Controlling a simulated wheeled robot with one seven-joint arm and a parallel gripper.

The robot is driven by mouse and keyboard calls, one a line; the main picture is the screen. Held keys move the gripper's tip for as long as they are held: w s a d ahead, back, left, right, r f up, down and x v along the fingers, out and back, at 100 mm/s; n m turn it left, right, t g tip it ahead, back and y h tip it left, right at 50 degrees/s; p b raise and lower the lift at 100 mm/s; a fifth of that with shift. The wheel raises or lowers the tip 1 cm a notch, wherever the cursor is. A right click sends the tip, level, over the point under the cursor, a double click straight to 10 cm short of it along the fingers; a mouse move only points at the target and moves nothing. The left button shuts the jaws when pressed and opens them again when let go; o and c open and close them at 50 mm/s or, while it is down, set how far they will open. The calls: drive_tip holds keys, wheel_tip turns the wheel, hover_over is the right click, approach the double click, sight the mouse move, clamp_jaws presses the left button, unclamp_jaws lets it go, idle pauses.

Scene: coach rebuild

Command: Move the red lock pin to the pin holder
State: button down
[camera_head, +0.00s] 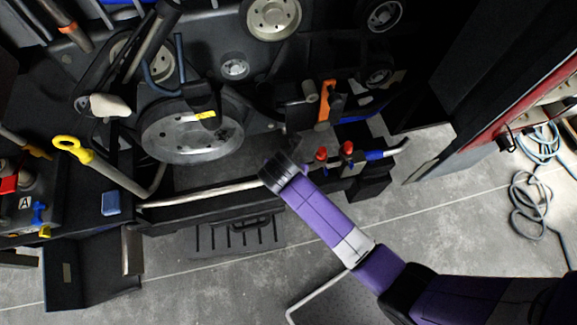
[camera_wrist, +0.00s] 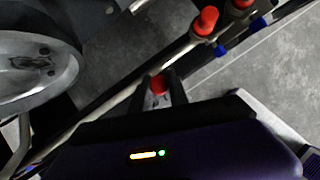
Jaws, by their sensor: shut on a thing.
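A red lock pin (camera_wrist: 158,84) shows as a red head between the two dark fingers of my gripper (camera_wrist: 165,92) in the wrist view. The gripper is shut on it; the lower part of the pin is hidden. In the head view my wrist hides the fingers and this pin. Two other red-headed pins, a nearer one (camera_wrist: 207,18) and a farther one (camera_wrist: 242,4), stand side by side up and right of my gripper. In the head view these are the left pin (camera_head: 321,154) and the right pin (camera_head: 348,148), on a dark support (camera_head: 369,182). I cannot tell which part is the pin holder.
A silver bar (camera_head: 215,193) runs along the front, close to my gripper. A large pulley wheel (camera_head: 190,130) lies to the left. An orange-handled tool (camera_head: 326,100) stands behind the pins. A blue-sleeved lever (camera_head: 376,155) is to their right. The front floor is mostly open.

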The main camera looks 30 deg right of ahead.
drive_tip(key=shift+f+b, duration=0.45)
drive_tip(key=shift+f, duration=0.6)
drive_tip(key=c, duration=0.8)
unclamp_jaws()
drive_tip(key=shift+o, duration=0.2)
drive_tip(key=shift+p+v, duration=1.25)
drive_tip(key=shift+v, duration=2.8)
drive_tip(key=v, duration=0.7)
drive_tip(key=shift+r+b, duration=0.4)
drive_tip(key=shift+b, duration=0.05)
